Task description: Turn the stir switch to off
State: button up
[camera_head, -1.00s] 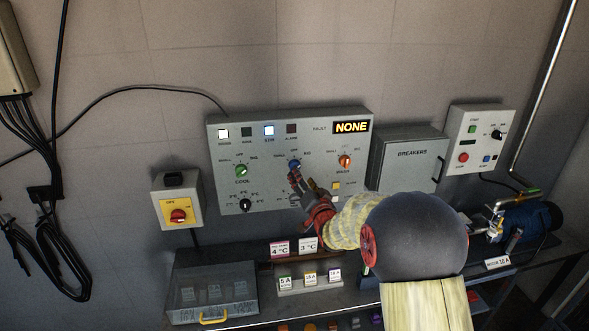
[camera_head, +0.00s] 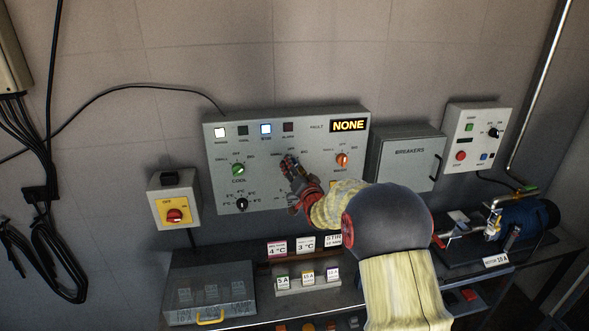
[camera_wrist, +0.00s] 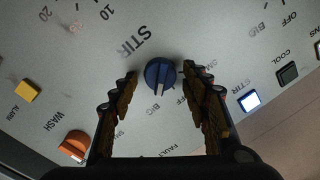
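The stir switch is a blue round knob (camera_wrist: 159,73) beside the printed word STIR in the wrist view. Its pale pointer mark faces the bottom of that picture. My gripper (camera_wrist: 157,72) is open, with one finger on each side of the knob and gaps showing, so I see no contact. In the head view my gripper (camera_head: 288,162) is at the middle of the grey control panel (camera_head: 215,185) and hides the stir knob. The STIR lamp (camera_head: 266,129) is lit; it also shows lit in the wrist view (camera_wrist: 250,102).
The green COOL knob (camera_head: 238,170) is left of my gripper and the orange WASH knob (camera_head: 342,160) is right. The fault display (camera_head: 349,125) reads NONE. A breaker box (camera_head: 408,158) adjoins the panel. A bench with labelled blocks (camera_head: 308,283) lies below.

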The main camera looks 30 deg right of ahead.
jog(key=c, duration=1)
jog(key=shift+n+b, duration=0.3)
jog(key=n+b, duration=0.7)
jog(key=n, duration=0.1)
jog(key=shift+a+r+n+g, duration=0.1)
jog(key=shift+a+n+g, duration=0.05)
jog(key=shift+n+g, duration=0.25)
jog(key=o, duration=1.2)
jog(key=shift+c, duration=0.2)
